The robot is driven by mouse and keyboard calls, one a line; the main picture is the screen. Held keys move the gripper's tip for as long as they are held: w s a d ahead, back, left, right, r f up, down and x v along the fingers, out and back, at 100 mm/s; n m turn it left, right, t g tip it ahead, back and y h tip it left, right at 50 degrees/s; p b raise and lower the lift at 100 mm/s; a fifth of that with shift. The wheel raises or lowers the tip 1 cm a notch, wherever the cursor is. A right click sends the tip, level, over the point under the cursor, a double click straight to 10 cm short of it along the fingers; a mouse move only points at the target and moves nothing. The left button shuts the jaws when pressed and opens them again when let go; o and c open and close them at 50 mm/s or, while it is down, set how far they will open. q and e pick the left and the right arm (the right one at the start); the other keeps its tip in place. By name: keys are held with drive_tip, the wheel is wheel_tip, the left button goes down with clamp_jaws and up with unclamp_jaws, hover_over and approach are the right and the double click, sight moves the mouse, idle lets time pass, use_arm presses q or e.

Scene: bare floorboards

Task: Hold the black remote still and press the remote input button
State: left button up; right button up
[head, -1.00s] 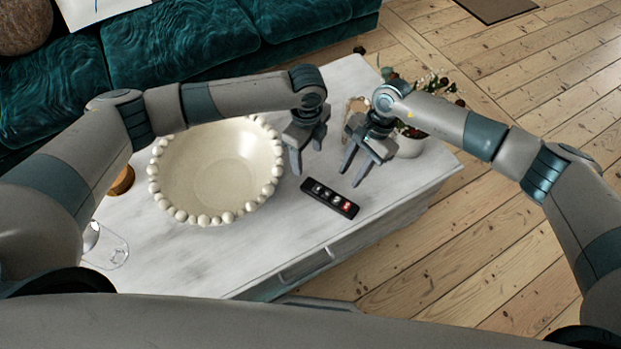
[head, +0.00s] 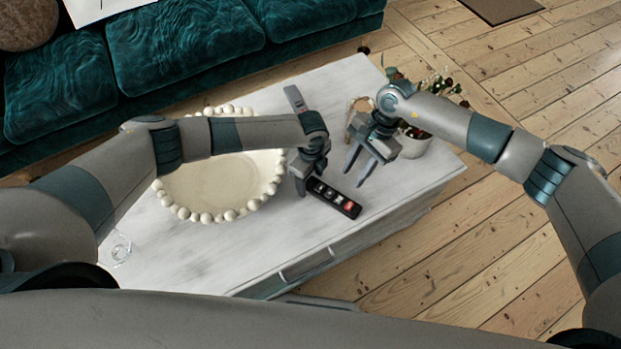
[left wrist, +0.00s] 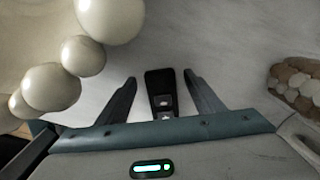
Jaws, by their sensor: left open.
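The black remote (head: 336,198) lies on the white marble-topped table (head: 240,252). A red button shows near its right end in the head view; the other button marks are too small to read. My left gripper (head: 309,180) is open at the remote's left end. In the left wrist view the remote (left wrist: 160,90) lies between the two spread fingers (left wrist: 163,95), with gaps on both sides. My right gripper (head: 356,176) is open and empty, above and behind the remote's right half. My left gripper partly hides the remote's left end in the head view.
A large cream bowl with a beaded rim (head: 229,215) stands left of my left gripper. A grey slim object (head: 295,99) lies behind that gripper. A glass (head: 121,247) is at the table's left. The front middle is clear.

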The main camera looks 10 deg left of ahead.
use_arm(q)
drive_tip(key=shift+f, duration=0.15)
drive_tip(key=c, duration=1.2)
use_arm(e)
drive_tip(key=shift+c, duration=0.3)
clamp_jaws()
idle(1.0)
